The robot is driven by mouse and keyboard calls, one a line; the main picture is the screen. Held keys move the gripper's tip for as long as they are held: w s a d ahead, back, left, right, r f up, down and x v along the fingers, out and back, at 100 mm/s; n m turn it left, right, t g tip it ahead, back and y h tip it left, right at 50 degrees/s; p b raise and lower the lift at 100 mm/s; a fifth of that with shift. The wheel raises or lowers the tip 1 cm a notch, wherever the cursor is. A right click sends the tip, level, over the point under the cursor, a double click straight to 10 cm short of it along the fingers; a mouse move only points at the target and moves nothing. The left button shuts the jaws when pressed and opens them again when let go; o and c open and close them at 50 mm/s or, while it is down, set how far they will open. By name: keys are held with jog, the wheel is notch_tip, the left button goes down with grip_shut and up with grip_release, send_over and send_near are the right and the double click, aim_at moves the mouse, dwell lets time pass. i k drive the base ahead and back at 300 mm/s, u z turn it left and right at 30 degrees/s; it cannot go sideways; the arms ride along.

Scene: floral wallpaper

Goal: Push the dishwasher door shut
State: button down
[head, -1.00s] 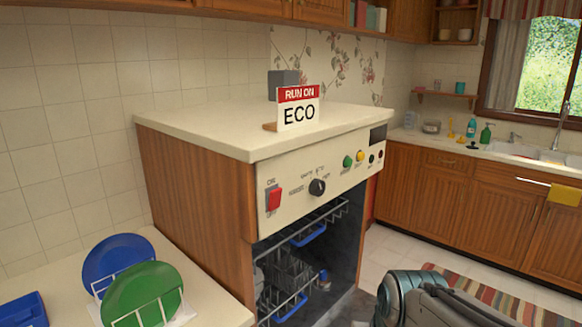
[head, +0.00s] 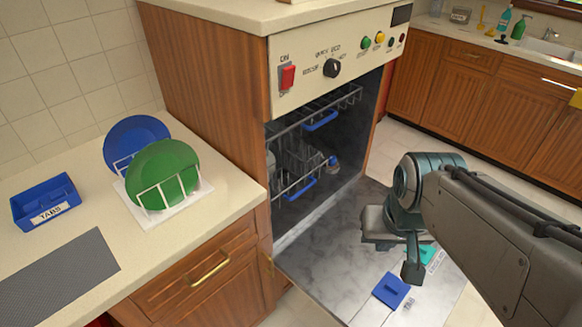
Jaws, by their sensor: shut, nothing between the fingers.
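The dishwasher door (head: 322,250) hangs open, folded down to a low, nearly flat position in front of the dishwasher. A blue square piece (head: 391,290) and a teal piece (head: 427,256) show on its inner face. The dishwasher's dark cavity stands open, with wire racks (head: 298,190) inside. The control panel (head: 333,62) above it has a red switch and a dark knob. My gripper (head: 411,272) is shut and empty, over the right part of the door. It hides some of the door; I cannot tell whether it touches it.
The counter at left holds a dish rack with a blue plate (head: 137,143) and a green plate (head: 163,174), a blue TABS box (head: 46,200) and a grey mat (head: 62,276). A drawer cabinet (head: 200,275) borders the door's left side. Floor shows beyond the door at right.

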aim_at(326, 259)
jog(key=u, duration=2.75)
jog(key=k, duration=1.5)
jog(key=z, duration=1.7)
